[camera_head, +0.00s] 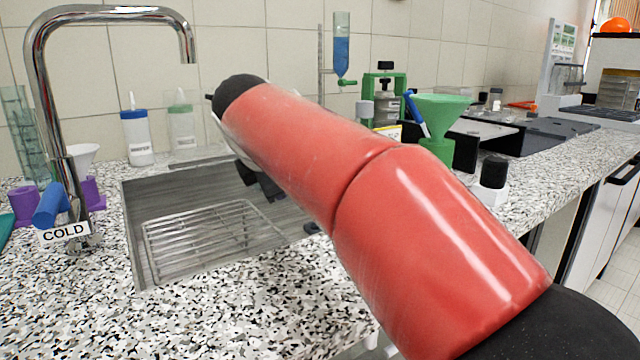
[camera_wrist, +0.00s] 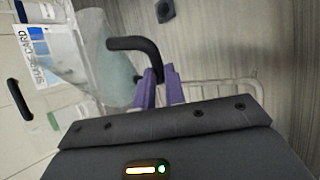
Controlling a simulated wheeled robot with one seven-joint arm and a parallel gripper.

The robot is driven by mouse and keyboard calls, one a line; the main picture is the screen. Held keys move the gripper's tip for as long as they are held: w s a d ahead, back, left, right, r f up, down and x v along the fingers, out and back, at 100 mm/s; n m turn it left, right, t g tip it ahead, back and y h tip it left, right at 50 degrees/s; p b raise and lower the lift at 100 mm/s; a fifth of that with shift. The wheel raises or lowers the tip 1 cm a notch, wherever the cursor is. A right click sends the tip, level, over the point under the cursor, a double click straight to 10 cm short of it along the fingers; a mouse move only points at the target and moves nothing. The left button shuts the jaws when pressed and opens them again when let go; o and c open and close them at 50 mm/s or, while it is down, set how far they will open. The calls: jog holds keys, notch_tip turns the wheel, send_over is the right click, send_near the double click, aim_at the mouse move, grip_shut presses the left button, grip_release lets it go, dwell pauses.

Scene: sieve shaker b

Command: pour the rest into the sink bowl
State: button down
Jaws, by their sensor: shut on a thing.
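The sink bowl (camera_head: 165,185) is a grey metal basin set in the speckled counter, with a wire rack (camera_head: 205,232) on its floor. In the wrist view the bowl's grey floor (camera_wrist: 225,45) and the rack (camera_wrist: 222,88) lie beyond my gripper. My gripper (camera_wrist: 158,76) has purple fingers shut on a black curved handle (camera_wrist: 128,43). The handle appears to belong to a translucent pale vessel (camera_wrist: 85,62) beside the fingers. Its contents and exact tilt cannot be made out. In the head view my red arm reaches over the sink and hides the vessel and the fingertips.
A chrome tap (camera_head: 50,110) labelled COLD rises at the sink's left. Two wash bottles, one blue-capped (camera_head: 137,138) and one green-capped (camera_head: 182,128), stand behind it. A green funnel (camera_head: 440,112) and a black-capped bottle (camera_head: 492,180) stand right. The front counter is clear.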

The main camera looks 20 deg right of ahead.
jog(key=shift+a+f+m+t+y+b, duration=0.1)
jog(key=shift+f+m+t+y+b, duration=0.3)
jog(key=shift+y, duration=0.3)
jog(key=shift+f+m+t+y+b, duration=0.2)
jog(key=shift+t+y+b, duration=0.25)
jog(key=shift+y, duration=0.25)
dwell(1.4)
jog(key=shift+s+d+r+m+t+y, duration=0.2)
jog(key=shift+d+r+m+t+y, duration=0.1)
jog(key=shift+d+r+y, duration=0.25)
dwell(1.3)
jog(key=shift+s+d+r+m+t+y+b, duration=0.15)
jog(key=shift+r+m+t+y+b, duration=0.45)
jog(key=shift+y, duration=0.45)
dwell(1.5)
jog(key=shift+a+f+n+g+h+p, duration=0.3)
jog(key=shift+f+n+g+h+p, duration=0.25)
jog(key=shift+h, duration=0.25)
